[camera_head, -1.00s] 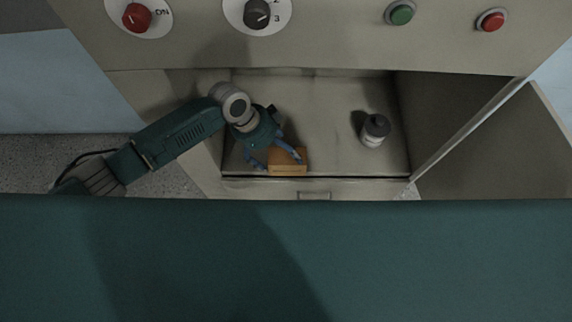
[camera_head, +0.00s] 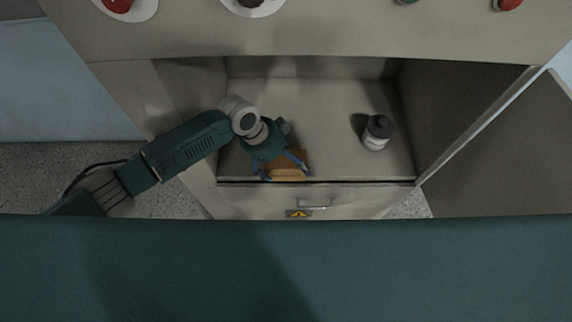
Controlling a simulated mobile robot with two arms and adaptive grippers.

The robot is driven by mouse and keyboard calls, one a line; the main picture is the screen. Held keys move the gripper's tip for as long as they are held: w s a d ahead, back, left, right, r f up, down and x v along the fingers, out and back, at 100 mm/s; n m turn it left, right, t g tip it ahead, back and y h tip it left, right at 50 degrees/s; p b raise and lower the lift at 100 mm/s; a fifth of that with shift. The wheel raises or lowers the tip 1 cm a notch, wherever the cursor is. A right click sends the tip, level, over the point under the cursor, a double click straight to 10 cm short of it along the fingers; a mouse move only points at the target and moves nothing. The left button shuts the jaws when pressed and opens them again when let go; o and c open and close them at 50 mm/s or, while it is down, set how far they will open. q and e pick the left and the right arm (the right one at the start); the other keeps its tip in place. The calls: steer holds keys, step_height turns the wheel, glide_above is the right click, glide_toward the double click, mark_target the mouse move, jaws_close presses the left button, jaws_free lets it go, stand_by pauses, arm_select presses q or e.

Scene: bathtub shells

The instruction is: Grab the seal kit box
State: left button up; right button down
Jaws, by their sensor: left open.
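The seal kit box, a small orange-brown box (camera_head: 288,169), sits near the front edge of the open cabinet compartment. My left gripper (camera_head: 284,170) reaches in from the left. Its blue fingers are spread open, one at the left side of the box and one at its right side. The gripper's body hides the back part of the box. I cannot tell whether the fingers touch it. My right gripper is not in view.
A grey bottle with a dark cap (camera_head: 376,133) stands to the right on the compartment floor (camera_head: 325,115). An open door (camera_head: 505,140) is at the right. Below is a drawer front with a handle (camera_head: 315,203). The control panel (camera_head: 330,32) overhangs the compartment.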

arm_select(q)
steer(key=shift+f, duration=0.25)
stand_by(0.3)
steer(key=c, duration=1.5)
